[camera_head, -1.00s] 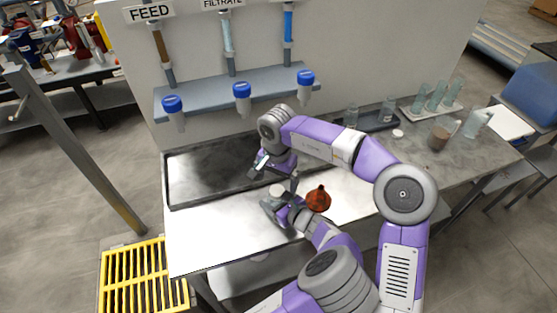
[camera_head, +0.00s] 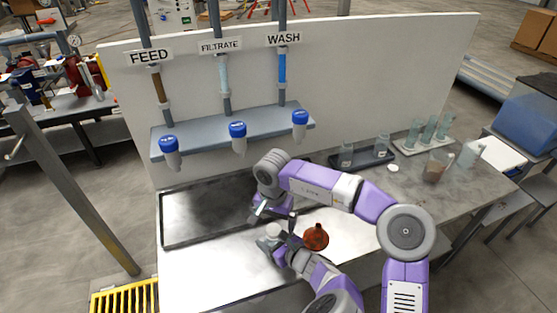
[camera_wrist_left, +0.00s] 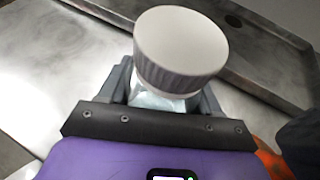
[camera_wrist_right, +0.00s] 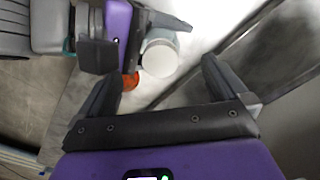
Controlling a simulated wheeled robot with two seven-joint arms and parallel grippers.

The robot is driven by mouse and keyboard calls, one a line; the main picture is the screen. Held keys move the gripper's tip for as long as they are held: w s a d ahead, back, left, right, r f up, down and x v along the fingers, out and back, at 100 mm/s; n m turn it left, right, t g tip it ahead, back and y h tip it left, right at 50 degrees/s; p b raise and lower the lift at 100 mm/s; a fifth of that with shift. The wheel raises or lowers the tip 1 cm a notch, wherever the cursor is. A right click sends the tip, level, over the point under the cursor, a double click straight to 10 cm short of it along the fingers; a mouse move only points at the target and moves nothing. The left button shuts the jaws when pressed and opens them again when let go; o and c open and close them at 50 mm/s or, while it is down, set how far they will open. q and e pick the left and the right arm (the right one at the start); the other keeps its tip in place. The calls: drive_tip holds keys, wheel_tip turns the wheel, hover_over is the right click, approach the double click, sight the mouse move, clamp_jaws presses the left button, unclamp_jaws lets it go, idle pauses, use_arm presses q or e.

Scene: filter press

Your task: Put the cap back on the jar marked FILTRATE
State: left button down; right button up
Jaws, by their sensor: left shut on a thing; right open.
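A clear jar (camera_wrist_left: 158,101) is held upright in my left gripper (camera_wrist_left: 165,95), which is shut on its body. A white ribbed cap (camera_wrist_left: 180,48) sits over the jar's mouth; I cannot tell how tightly it is seated. The capped jar also shows in the head view (camera_head: 274,230), just above the steel bench, with my left gripper (camera_head: 272,243) around it. My right gripper (camera_head: 262,212) is open and empty, above and behind the jar; in the right wrist view the cap (camera_wrist_right: 160,58) shows between and beyond its fingers. No marking on the jar is readable.
An orange-brown funnel (camera_head: 315,237) stands close right of the left gripper. A dark tray (camera_head: 200,219) lies behind. A small white disc (camera_head: 393,168) lies on the bench near a rack of bottles (camera_head: 362,159).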

sight(274, 230)
wheel_tip(274, 230, down, 3)
drive_tip(key=shift+a+r+n, duration=0.1)
drive_tip(key=shift+n, duration=1.4)
wheel_tip(274, 230, up, 8)
drive_tip(key=shift+r, duration=0.1)
wheel_tip(274, 230, down, 4)
drive_tip(key=m, duration=0.3)
drive_tip(key=shift+r, duration=0.15)
wheel_tip(274, 230, down, 5)
drive_tip(key=shift+r, duration=0.15)
drive_tip(key=n, duration=0.2)
drive_tip(key=shift+r+n, duration=0.1)
drive_tip(key=shift+n, duration=0.3)
wheel_tip(274, 230, up, 8)
drive_tip(key=shift+f, duration=0.15)
drive_tip(key=w+d+r+n+t, duration=0.1)
drive_tip(key=w+r+n+t, duration=0.1)
drive_tip(key=w, duration=0.4)
drive_tip(key=w+r+n+t, duration=0.3)
drive_tip(key=w+r+t, duration=0.1)
drive_tip(key=w+t, duration=0.3)
drive_tip(key=shift+w+d+h, duration=0.15)
drive_tip(key=shift+d+h, duration=0.15)
drive_tip(key=shift+d, duration=0.1)
